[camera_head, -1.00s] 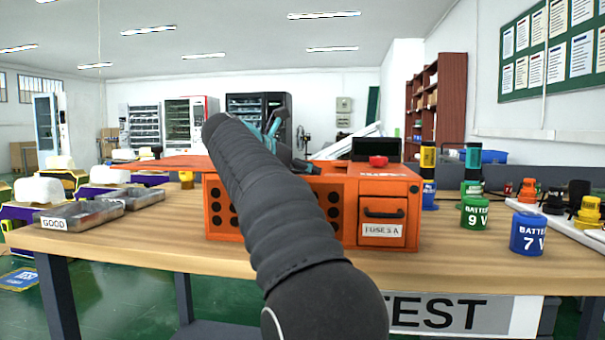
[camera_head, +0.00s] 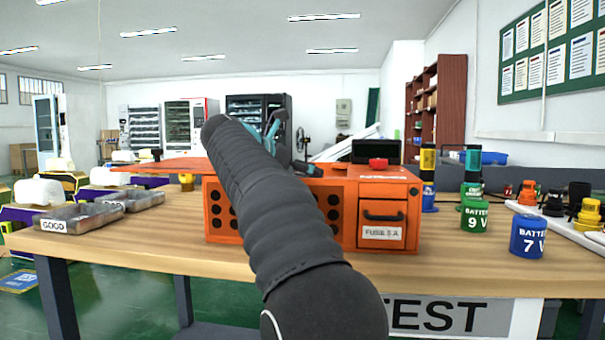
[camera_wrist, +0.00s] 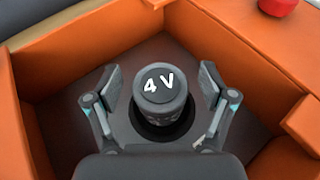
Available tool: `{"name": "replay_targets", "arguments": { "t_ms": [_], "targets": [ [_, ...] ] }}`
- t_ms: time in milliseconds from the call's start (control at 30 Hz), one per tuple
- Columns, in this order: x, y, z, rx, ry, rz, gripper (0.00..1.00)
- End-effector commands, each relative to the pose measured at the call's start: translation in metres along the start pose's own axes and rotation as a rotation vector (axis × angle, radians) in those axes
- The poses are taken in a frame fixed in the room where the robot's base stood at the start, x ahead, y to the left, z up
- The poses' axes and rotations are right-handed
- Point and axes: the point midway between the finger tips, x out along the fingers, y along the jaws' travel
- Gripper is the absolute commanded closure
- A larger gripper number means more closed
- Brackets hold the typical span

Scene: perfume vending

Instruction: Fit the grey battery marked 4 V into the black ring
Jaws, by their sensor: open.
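The grey battery marked 4 V (camera_wrist: 159,86) stands in the middle of the wrist view, its marked top facing the camera. A black ring (camera_wrist: 143,125) shows around its lower part, on the dark floor of the orange box. The battery looks upright within the ring; how deep it sits is hard to tell. My gripper (camera_wrist: 161,88) is open, with one finger on each side of the battery and visible gaps between. In the head view the battery and ring are hidden by the orange box (camera_head: 340,215) and my arm.
Orange walls (camera_wrist: 70,50) closely surround my gripper. A red button (camera_head: 378,163) is on the box top. On the table (camera_head: 470,260) stand a green 9 V battery (camera_head: 474,215) and a blue 7 V battery (camera_head: 528,237) at right; grey trays (camera_head: 75,217) lie at left.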

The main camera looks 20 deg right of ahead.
Motion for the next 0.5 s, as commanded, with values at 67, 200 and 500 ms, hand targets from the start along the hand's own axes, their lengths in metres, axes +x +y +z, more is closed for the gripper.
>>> {"name": "replay_targets", "arguments": {
  "t_ms": [67,200,500],
  "targets": [
    [-0.014,0.001,0.000,-0.001,0.000,0.004,0.18],
    [-0.042,0.002,0.000,-0.002,0.000,0.006,0.18],
    [-0.097,0.001,0.000,-0.001,0.000,0.003,0.18]
  ]
}}
